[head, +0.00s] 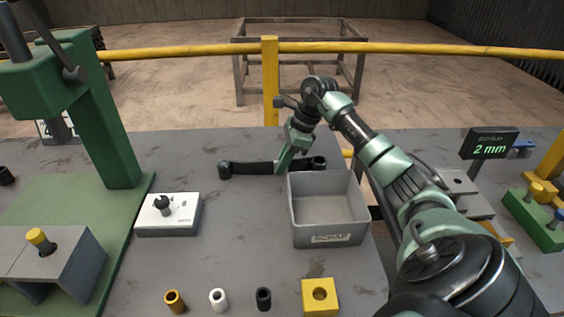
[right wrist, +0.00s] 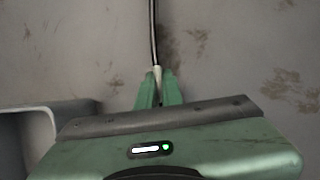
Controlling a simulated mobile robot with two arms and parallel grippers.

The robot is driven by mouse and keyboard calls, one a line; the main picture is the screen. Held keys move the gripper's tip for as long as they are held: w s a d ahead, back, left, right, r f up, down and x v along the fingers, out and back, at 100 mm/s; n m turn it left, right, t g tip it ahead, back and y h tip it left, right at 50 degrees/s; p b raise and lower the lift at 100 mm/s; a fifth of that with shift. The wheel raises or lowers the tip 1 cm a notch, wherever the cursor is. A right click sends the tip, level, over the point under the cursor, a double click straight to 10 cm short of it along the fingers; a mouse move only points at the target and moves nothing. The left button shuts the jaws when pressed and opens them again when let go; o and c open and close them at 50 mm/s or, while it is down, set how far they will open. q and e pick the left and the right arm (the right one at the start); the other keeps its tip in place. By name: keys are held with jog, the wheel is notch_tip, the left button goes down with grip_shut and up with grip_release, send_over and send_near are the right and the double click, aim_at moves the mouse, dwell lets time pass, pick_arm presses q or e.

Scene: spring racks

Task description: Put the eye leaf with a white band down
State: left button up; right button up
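The eye leaf (head: 250,168) is a long dark strip with rounded ends, lying crosswise behind the scrap bin in the head view. In the right wrist view the leaf (right wrist: 153,35) shows edge-on, running away from the fingers, with a whitish part between the fingertips. My right gripper (head: 284,162) reaches down to the leaf; in the right wrist view the gripper (right wrist: 157,78) is shut on it. The leaf is close over or on the grey table; I cannot tell whether it touches. My left gripper is not in view.
A grey scrap bin (head: 328,239) stands in front of the leaf. A white device (head: 168,222) is front left, beside a green press (head: 105,130). Several bushings and a yellow block (head: 320,297) line the front. A display (head: 489,143) reads 2 mm. Table left of the leaf is clear.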

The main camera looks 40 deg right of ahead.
jog(key=o, duration=0.4)
jog(key=shift+c, duration=0.2)
jog(key=shift+r, duration=0.1)
jog(key=shift+r, duration=0.1)
jog(key=v, duration=1.2)
